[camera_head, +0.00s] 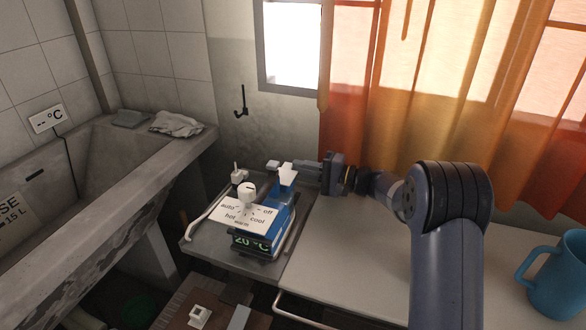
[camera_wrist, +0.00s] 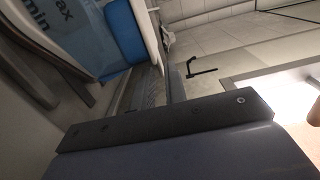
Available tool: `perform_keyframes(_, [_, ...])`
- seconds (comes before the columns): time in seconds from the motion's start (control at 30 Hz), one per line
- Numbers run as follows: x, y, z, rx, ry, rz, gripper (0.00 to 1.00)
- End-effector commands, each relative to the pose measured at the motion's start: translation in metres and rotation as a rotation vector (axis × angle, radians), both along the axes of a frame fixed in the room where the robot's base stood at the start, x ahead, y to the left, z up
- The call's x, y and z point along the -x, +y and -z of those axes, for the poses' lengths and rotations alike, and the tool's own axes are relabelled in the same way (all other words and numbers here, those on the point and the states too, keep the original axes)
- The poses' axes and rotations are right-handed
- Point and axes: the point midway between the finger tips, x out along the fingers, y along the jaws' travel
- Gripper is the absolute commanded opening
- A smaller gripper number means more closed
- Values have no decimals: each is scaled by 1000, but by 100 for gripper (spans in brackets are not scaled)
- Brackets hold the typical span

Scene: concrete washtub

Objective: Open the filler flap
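A blue appliance (camera_head: 280,218) stands on the grey counter, with a white dial panel marked auto, off, hot, warm and cool, a white knob (camera_head: 247,192) and a green 20 °C display. A small white piece (camera_head: 288,172) stands up at its back end; I cannot tell whether it is the filler flap. My gripper (camera_head: 303,168) reaches in from the right, beside this piece; contact is unclear. In the wrist view, a translucent tank (camera_wrist: 85,38) marked max and min and a blue part (camera_wrist: 123,32) show at upper left. My fingertips are not clearly visible.
A concrete washtub (camera_head: 150,185) with a cloth (camera_head: 176,124) on its rim is at left. A wall hook (camera_head: 241,100) hangs behind. A blue mug (camera_head: 558,275) stands at far right. The pale worktop (camera_head: 350,255) is mostly clear. Orange curtains (camera_head: 440,90) hang behind my arm.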

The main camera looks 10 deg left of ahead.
Motion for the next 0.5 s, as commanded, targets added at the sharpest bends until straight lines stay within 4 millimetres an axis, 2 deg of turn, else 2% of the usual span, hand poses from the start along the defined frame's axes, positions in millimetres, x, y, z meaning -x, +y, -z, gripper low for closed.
perform_keyframes(0.03, [-1,9,1,0,0,-3,13])
perform_keyframes(0.2, [-3,24,1,1,-1,-1,13])
perform_keyframes(0.5, [-4,27,0,1,0,0,13])
